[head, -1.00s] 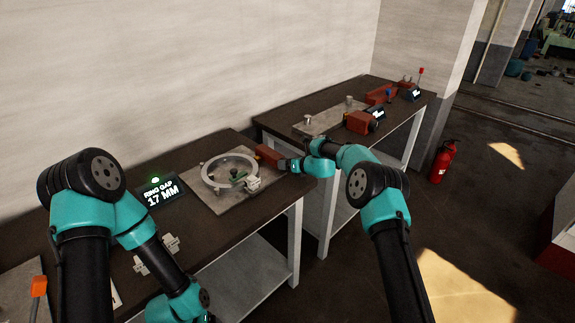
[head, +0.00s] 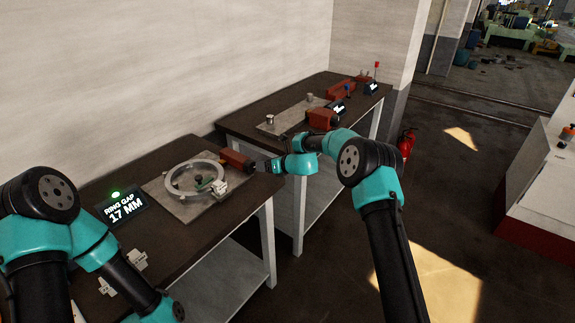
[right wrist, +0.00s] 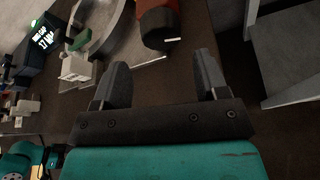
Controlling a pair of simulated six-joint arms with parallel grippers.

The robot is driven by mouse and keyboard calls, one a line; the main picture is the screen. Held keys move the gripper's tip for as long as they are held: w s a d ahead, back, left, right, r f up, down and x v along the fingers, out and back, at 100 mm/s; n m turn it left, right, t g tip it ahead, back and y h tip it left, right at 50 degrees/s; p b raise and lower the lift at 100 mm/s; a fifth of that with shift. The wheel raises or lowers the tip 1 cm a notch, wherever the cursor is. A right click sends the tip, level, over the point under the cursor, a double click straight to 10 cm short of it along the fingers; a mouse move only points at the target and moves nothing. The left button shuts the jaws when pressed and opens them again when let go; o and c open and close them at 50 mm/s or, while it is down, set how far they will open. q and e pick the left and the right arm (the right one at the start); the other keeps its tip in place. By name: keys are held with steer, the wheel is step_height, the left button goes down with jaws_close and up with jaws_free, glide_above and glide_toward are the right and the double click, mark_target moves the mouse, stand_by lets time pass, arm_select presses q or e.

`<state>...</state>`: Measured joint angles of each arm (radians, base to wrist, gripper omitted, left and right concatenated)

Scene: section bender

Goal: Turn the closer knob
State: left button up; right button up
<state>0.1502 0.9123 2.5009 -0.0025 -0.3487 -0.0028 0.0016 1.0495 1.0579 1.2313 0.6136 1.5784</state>
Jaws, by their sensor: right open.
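A red-brown block (head: 235,158) sits beside a metal ring (head: 186,180) on the near bench. In the right wrist view it shows as a red housing (right wrist: 157,10) with a dark round end (right wrist: 157,32) and a small pale bar on it. I cannot tell for sure whether this dark end is the knob. My right gripper (head: 260,165) is at the block's right end in the head view. In the right wrist view its fingers (right wrist: 160,82) are apart with nothing between them, and the dark end lies beyond them. My left gripper is out of view.
A display (head: 122,203) reads RING GAP 17 MM, with a green light on top. A white clamp-like fitting (head: 218,188) is by the ring. A second bench (head: 290,100) behind holds a similar red block (head: 322,119). A gap separates the benches.

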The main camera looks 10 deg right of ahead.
steer(key=v, duration=1)
steer(key=shift+o, duration=0.5)
steer(key=shift+s+d, duration=0.1)
